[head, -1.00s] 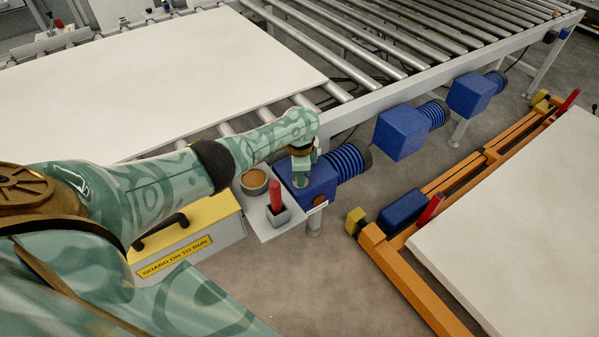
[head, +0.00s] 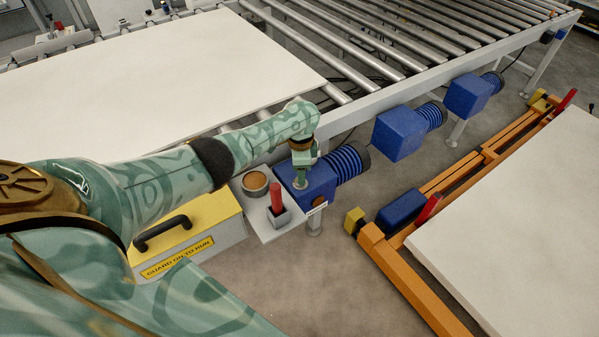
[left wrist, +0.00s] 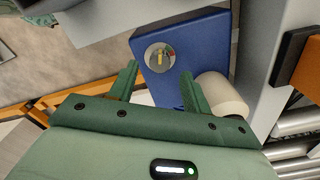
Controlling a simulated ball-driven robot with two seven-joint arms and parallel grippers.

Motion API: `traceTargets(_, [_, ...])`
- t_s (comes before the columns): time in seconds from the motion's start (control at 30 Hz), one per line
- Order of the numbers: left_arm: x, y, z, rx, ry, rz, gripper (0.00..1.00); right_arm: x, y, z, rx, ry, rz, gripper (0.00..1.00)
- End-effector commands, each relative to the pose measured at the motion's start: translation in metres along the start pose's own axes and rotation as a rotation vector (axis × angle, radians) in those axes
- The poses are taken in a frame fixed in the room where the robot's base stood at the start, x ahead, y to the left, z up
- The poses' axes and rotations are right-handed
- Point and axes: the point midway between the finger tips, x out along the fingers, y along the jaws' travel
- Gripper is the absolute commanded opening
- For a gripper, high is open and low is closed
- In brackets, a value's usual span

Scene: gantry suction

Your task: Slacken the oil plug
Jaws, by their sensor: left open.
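In the head view my left gripper (head: 301,174) points down over the near blue gear unit (head: 322,182), at the side of the roller conveyor. In the left wrist view the jaws (left wrist: 158,76) are open and empty. The blue face (left wrist: 195,50) lies beyond them. A round shiny metal fitting (left wrist: 160,54) with a small yellow piece in it sits on that face, between the fingertips in the picture and apart from both. It looks like the oil plug. In the head view the gripper hides it. My right gripper is out of view.
Beside the unit, a grey shelf (head: 262,226) bears a round container with brown contents (head: 255,182) and a red-handled item (head: 276,197). A yellow guard cover (head: 205,217) stands left of it. A white board (head: 160,80) lies on the rollers. Floor is clear at front.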

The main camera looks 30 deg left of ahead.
Motion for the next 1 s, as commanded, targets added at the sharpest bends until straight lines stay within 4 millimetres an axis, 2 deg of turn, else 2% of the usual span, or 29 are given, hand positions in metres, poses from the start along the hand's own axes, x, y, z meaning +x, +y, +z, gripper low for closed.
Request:
traceTargets(0.03, [-0.024, -0.001, -0.001, 0.0, 0.005, -0.005, 0.49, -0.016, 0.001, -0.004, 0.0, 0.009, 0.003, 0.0])
traceTargets(0.1, [-0.045, -0.001, -0.001, -0.001, 0.005, -0.005, 0.49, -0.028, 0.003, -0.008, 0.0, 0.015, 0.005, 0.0])
traceTargets(0.3, [-0.096, 0.0, -0.001, 0.001, 0.004, -0.003, 0.49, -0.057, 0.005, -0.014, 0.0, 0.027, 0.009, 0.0])
traceTargets(0.4, [-0.113, 0.0, -0.001, 0.0, 0.003, -0.002, 0.49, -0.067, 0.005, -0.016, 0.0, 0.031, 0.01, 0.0])
traceTargets(0.6, [-0.13, 0.0, -0.001, 0.0, 0.001, 0.0, 0.49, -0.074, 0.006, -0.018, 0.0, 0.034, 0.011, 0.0])
traceTargets(0.93, [-0.13, 0.0, -0.001, 0.0, 0.001, 0.0, 0.49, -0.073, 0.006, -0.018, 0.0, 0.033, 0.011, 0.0])
traceTargets(1.0, [-0.127, -0.005, -0.001, -0.003, 0.004, -0.009, 0.49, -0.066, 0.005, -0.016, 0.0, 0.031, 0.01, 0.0])
